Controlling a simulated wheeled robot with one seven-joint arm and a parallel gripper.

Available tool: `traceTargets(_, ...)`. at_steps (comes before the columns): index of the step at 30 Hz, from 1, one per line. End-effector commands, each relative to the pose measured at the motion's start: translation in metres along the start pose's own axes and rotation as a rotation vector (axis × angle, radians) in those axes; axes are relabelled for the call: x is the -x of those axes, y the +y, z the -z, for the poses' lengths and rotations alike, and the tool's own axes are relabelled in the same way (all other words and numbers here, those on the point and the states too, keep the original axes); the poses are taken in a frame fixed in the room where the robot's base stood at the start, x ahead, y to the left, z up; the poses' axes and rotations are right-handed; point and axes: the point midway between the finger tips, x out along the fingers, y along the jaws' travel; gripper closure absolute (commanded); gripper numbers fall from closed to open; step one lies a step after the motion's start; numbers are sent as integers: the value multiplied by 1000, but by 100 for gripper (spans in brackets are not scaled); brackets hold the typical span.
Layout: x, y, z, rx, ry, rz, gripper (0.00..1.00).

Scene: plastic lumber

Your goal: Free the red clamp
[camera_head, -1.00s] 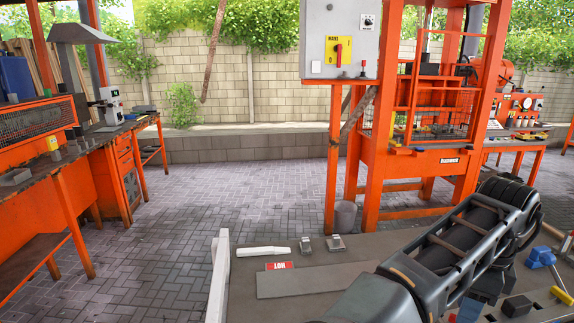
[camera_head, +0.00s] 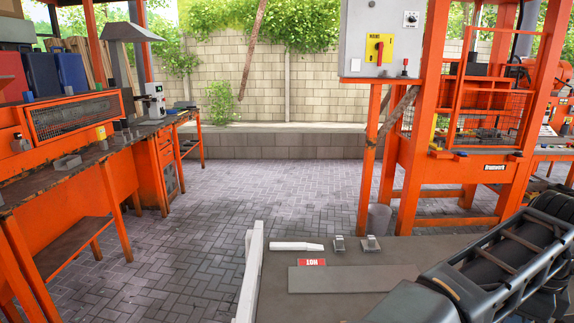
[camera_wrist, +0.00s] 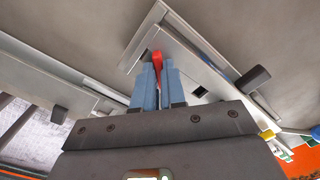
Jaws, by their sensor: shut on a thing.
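In the wrist view, my gripper (camera_wrist: 158,84) has two blue fingers closed on a narrow red piece, the red clamp (camera_wrist: 157,62). Only a thin red part shows between and just beyond the fingertips; the rest is hidden by the fingers. Its tip is close to a grey metal bar (camera_wrist: 142,40); I cannot tell whether they touch. The head view shows part of my arm at the lower right, but neither my gripper nor the red clamp.
The grey worktop (camera_head: 275,300) has a white piece (camera_head: 296,246), two small metal blocks (camera_head: 340,243) (camera_head: 371,244), a red label (camera_head: 312,262) and a flat plate (camera_head: 345,279). An orange press frame (camera_head: 410,200) stands behind. An orange workbench (camera_head: 145,165) is left, with open paving between.

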Motion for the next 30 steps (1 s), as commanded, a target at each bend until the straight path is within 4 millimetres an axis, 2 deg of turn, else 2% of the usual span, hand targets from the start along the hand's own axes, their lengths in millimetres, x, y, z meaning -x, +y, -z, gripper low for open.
traceTargets(5,1,0,0,14,1,0,100)
traceTargets(30,1,0,0,408,2,-1,100)
